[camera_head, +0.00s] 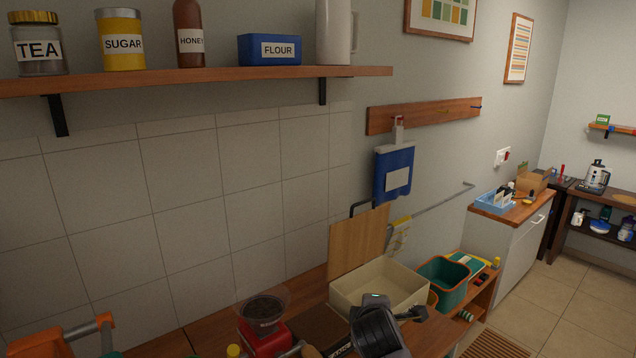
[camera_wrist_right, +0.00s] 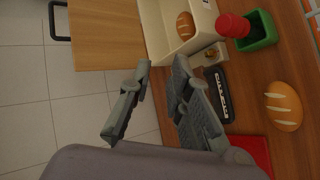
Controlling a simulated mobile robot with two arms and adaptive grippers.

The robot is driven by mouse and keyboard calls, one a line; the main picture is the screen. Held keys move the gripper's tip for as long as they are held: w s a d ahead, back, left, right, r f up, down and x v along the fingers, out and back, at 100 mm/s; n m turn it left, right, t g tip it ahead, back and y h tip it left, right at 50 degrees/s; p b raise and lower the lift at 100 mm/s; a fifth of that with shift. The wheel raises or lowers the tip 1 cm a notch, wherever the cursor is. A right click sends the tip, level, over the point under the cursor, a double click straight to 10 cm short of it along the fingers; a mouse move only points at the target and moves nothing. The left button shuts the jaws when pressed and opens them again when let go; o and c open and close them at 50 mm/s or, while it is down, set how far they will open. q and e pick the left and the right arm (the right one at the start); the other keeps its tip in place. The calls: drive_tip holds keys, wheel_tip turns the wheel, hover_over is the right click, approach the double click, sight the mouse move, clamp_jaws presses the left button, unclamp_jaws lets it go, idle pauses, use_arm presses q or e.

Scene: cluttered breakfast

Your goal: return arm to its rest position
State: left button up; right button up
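My right gripper (camera_head: 388,312) is at the bottom centre of the head view, in front of a cream box. In the right wrist view the gripper (camera_wrist_right: 163,66) has its two grey fingers apart with nothing between them. It hangs over the wooden counter (camera_wrist_right: 240,85), near a dark labelled object (camera_wrist_right: 218,93). My left gripper does not show in either view.
Close by are a teal bin (camera_head: 436,291), a red scale (camera_head: 263,342), a loaf (camera_wrist_right: 284,106) and a green container (camera_wrist_right: 262,31). A shelf (camera_head: 200,75) overhangs the left.

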drive_tip(key=s+d+f+m+g+y, duration=0.1)
drive_tip(key=s+d+f+m+g, duration=0.2)
drive_tip(key=s+f, duration=0.55)
drive_tip(key=s+d+f+m+g, duration=0.15)
drive_tip(key=s+f+m, duration=0.4)
drive_tip(key=s, duration=0.65)
drive_tip(key=s+d+f+m+g+y, duration=0.1)
drive_tip(key=s+d+f+m+g, duration=0.15)
drive_tip(key=s, duration=0.85)
drive_tip(key=s+d+f+m+g, duration=0.1)
drive_tip(key=s+m, duration=0.2)
drive_tip(key=s, duration=0.7)
wheel_tip(320, 180, down, 29)
drive_tip(key=s+g+b, duration=0.1)
drive_tip(key=s+b, duration=0.1)
drive_tip(key=b, duration=0.2)
use_arm(q)
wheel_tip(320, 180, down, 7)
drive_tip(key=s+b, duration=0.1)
drive_tip(key=b, duration=0.2)
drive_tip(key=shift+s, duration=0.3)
use_arm(e)
drive_tip(key=s+d+f+g, duration=0.1)
drive_tip(key=s+d+f, duration=0.2)
drive_tip(key=s+f, duration=1.3)
wheel_tip(320, 180, down, 4)
drive_tip(key=shift+s+r+g, duration=0.1)
drive_tip(key=shift+s+g, duration=0.2)
